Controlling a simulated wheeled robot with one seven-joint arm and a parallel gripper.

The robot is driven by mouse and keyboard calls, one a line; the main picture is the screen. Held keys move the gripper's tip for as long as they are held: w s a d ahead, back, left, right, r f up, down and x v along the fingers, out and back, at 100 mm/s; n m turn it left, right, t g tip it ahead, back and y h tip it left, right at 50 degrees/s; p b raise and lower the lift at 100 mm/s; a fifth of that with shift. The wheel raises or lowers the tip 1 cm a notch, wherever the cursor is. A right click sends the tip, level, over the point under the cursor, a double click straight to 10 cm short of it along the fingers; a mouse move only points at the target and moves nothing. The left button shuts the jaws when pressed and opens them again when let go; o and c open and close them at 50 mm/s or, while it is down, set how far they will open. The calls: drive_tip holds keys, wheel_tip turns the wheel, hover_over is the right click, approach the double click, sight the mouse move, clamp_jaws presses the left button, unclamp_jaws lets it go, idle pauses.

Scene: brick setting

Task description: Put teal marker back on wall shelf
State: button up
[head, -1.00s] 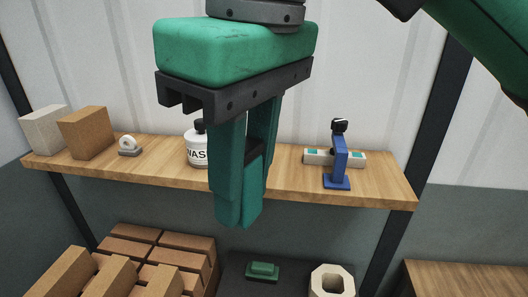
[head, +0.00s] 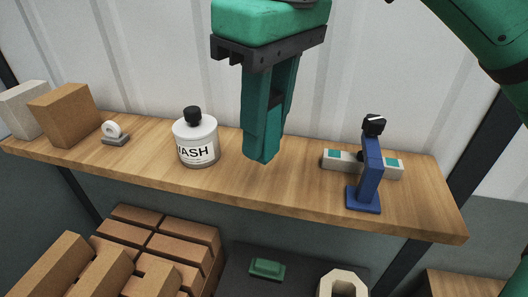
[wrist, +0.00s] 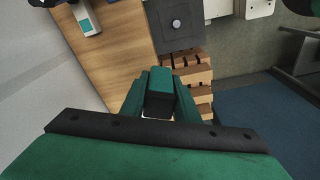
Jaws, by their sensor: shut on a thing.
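My gripper (head: 262,158) points down in front of the wall shelf (head: 275,185), its fingertips over the open board between the wash bottle and the blue stand. In the wrist view my gripper (wrist: 160,108) is shut on a teal, block-like piece, the teal marker (wrist: 160,82), which sits between the two teal fingers. In the head view the marker is hard to tell from the fingers. The exact gap between it and the board cannot be told.
On the shelf stand a white WASH bottle (head: 196,142), a blue stand (head: 370,178) before a pale bar with teal patches (head: 341,160), a small tape roll (head: 115,132) and a brown block (head: 65,115). Bricks (head: 165,248) and a green piece (head: 267,268) lie below.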

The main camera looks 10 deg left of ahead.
drive_tip(key=w+f, duration=0.2)
drive_tip(key=w+a+f, duration=0.1)
drive_tip(key=w+f, duration=0.1)
drive_tip(key=w+a+f, duration=0.1)
drive_tip(key=w+f, duration=0.1)
drive_tip(key=w, duration=0.1)
drive_tip(key=shift+f, duration=0.4)
drive_tip(key=shift+w+f, duration=0.2)
drive_tip(key=shift+f, duration=1.55)
drive_tip(key=shift+f, duration=0.15)
drive_tip(key=o, duration=0.8)
drive_tip(key=shift+o, duration=0.2)
wheel_tip(320, 180, up, 12)
drive_tip(key=d, duration=0.1)
drive_tip(key=shift+s+d, duration=0.15)
drive_tip(key=shift+s, duration=0.1)
